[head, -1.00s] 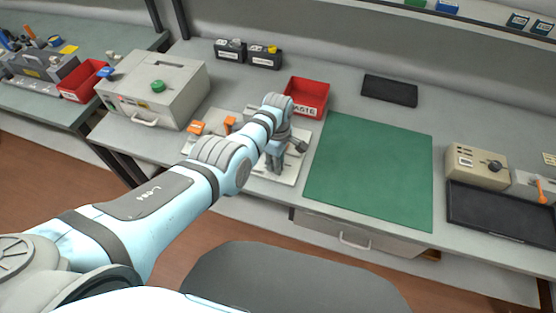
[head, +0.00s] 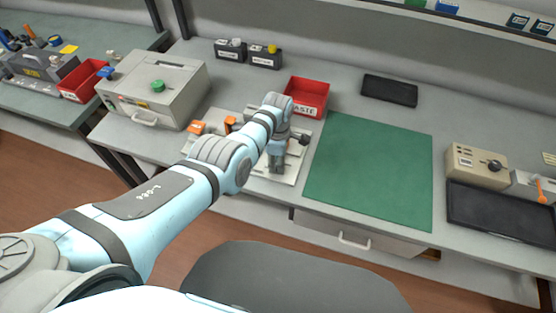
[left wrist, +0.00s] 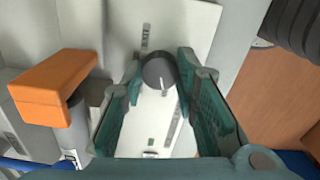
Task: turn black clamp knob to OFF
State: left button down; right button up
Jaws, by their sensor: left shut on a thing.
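The dark clamp knob (left wrist: 158,71) stands on a white plate (left wrist: 184,22) in the left wrist view. A pale mark shows on its lower side. My left gripper (left wrist: 160,68) is shut on the knob, with a green finger on each side of it. In the head view my left gripper (head: 277,158) points down over the white plate (head: 291,177), and it and the arm hide the knob there. My right gripper is not in view.
An orange handle (left wrist: 52,87) stands left of my gripper in the wrist view. A red bin (head: 306,94) is just behind the fixture. A green mat (head: 370,170) lies to the right, clear. A grey box with a green knob (head: 157,86) stands to the left.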

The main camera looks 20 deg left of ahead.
pick_arm(q)
jog(key=c, duration=1.2)
grip_release()
jog(key=shift+c, duration=0.2)
jog(key=shift+w+r, duration=0.1)
jog(key=shift+r, duration=0.35)
notch_tip(320, 180, up, 11)
